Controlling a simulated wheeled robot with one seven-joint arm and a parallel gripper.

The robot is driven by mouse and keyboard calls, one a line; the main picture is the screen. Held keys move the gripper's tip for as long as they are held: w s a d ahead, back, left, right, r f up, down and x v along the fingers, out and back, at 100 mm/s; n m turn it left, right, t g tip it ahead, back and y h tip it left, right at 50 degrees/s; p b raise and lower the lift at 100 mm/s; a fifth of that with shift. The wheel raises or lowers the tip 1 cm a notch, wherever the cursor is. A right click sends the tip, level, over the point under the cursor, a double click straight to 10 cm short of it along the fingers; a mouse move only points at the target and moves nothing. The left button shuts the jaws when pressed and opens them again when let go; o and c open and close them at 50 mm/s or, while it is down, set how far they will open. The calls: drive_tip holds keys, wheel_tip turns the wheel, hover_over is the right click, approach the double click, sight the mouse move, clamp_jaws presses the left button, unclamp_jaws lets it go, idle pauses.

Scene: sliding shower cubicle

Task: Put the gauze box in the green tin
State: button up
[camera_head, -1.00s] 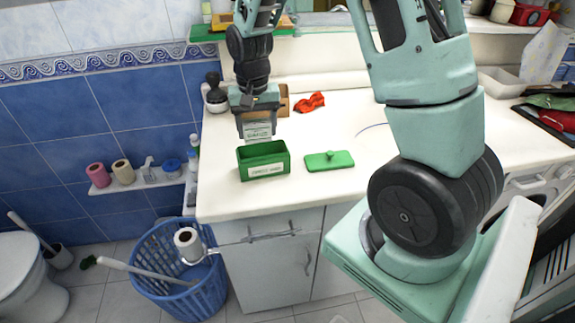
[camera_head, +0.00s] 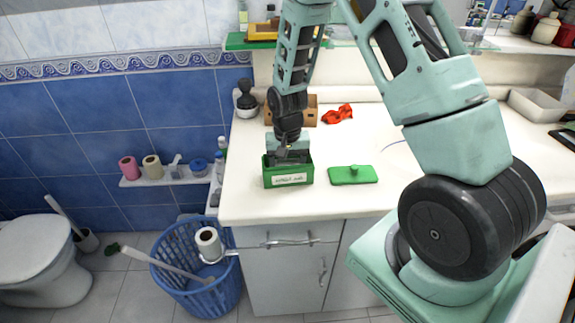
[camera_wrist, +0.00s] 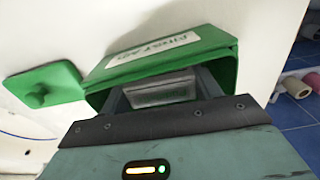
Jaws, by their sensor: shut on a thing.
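The green tin (camera_head: 288,181) stands open on the white counter, with a white label on its front; it also shows in the wrist view (camera_wrist: 158,52). My gripper (camera_head: 290,157) reaches down into the tin's opening. In the wrist view, my gripper (camera_wrist: 162,97) is shut on the gauze box (camera_wrist: 160,92), a pale, small box between the fingers and inside the tin's rim. The head view hides the gauze box behind the tin's wall and gripper. The tin's green lid (camera_head: 352,175) with a knob lies on the counter to the right; it also shows in the wrist view (camera_wrist: 42,87).
A wooden box (camera_head: 305,112) and a red cloth-like item (camera_head: 338,114) lie behind the tin. A blue basket (camera_head: 200,270) is on the floor by the cabinet. The counter front around the tin is clear.

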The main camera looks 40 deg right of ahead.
sight(287, 163)
drive_tip(key=shift+f, duration=0.1)
drive_tip(key=o, duration=0.8)
drive_tip(key=shift+c, duration=0.2)
wheel_tip(287, 163, up, 12)
drive_tip(key=b, duration=0.2)
drive_tip(key=s+a+r+n, duration=0.2)
drive_tip(key=s+a+n, duration=0.15)
drive_tip(key=a, duration=0.45)
drive_tip(key=s+a+r+n, duration=0.2)
drive_tip(key=s+a, duration=0.2)
drive_tip(key=a, duration=0.3)
drive_tip(key=s+a+r+n, duration=0.1)
drive_tip(key=s+a+n, duration=0.3)
drive_tip(key=s, duration=0.4)
drive_tip(key=s+a+n, duration=0.5)
drive_tip(key=s, duration=0.3)
drive_tip(key=shift+s+a+r+y, duration=0.25)
drive_tip(key=shift+s+r+y, duration=0.05)
drive_tip(key=shift+s+r, duration=0.1)
